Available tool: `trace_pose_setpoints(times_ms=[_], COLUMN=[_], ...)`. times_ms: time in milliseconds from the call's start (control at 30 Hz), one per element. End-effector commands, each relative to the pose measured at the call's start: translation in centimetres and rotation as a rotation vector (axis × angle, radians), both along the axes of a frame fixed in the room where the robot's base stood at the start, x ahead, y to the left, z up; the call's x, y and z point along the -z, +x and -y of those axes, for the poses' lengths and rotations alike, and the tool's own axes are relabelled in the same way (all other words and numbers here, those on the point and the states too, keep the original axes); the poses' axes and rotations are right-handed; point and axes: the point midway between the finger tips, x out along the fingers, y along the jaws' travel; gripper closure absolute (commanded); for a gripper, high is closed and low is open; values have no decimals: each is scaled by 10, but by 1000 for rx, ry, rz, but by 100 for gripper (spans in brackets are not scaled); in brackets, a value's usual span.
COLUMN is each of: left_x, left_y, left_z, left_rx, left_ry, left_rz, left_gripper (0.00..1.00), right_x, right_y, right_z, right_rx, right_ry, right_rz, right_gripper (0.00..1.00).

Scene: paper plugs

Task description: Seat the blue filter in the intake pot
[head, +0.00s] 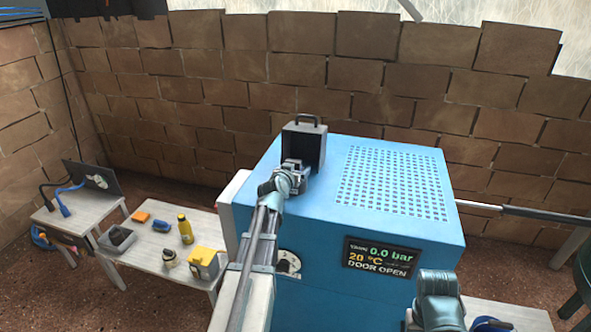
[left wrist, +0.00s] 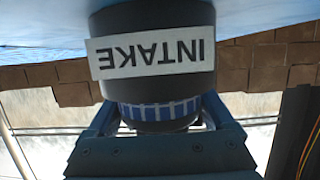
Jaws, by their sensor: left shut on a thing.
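In the left wrist view, which is upside down, the black intake pot (left wrist: 152,20) with its white INTAKE label stands on the blue machine top. The blue pleated filter (left wrist: 158,110) is in line with the pot's mouth, with a band of its pleats and its black end cap showing. How deep it sits is hidden. My left gripper (left wrist: 155,128) is shut on the filter, one finger on each side. In the head view my left gripper (head: 294,168) is above the machine's left part; filter and pot cannot be made out there. My right gripper is out of view; only its arm shows, lower right.
The blue machine (head: 400,222) has a perforated top and a display (head: 380,257) reading 0.0 bar, 20 °C, DOOR OPEN. A dark handled case (head: 304,140) stands behind my left gripper. A low table (head: 150,258) at left holds a yellow bottle (head: 185,229) and other items.

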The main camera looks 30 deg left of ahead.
Motion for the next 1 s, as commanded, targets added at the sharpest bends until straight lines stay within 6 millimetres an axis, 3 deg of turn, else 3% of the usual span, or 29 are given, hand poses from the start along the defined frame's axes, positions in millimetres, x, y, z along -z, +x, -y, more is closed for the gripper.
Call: trace_pose_setpoints(times_ms=[767,800,867,1000], left_x=[0,0,0,-1], left_y=[-1,0,0,0], left_z=[1,1,0,0], left_rx=[1,1,1,1], left_ry=[0,0,-1,-1], left_rz=[-3,-2,-2,-1], left_gripper=[72,12,1,0], right_x=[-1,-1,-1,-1], right_y=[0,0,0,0], right_z=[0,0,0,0], right_rx=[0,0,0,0], right_ry=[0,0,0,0], right_rz=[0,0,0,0], right_gripper=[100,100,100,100])
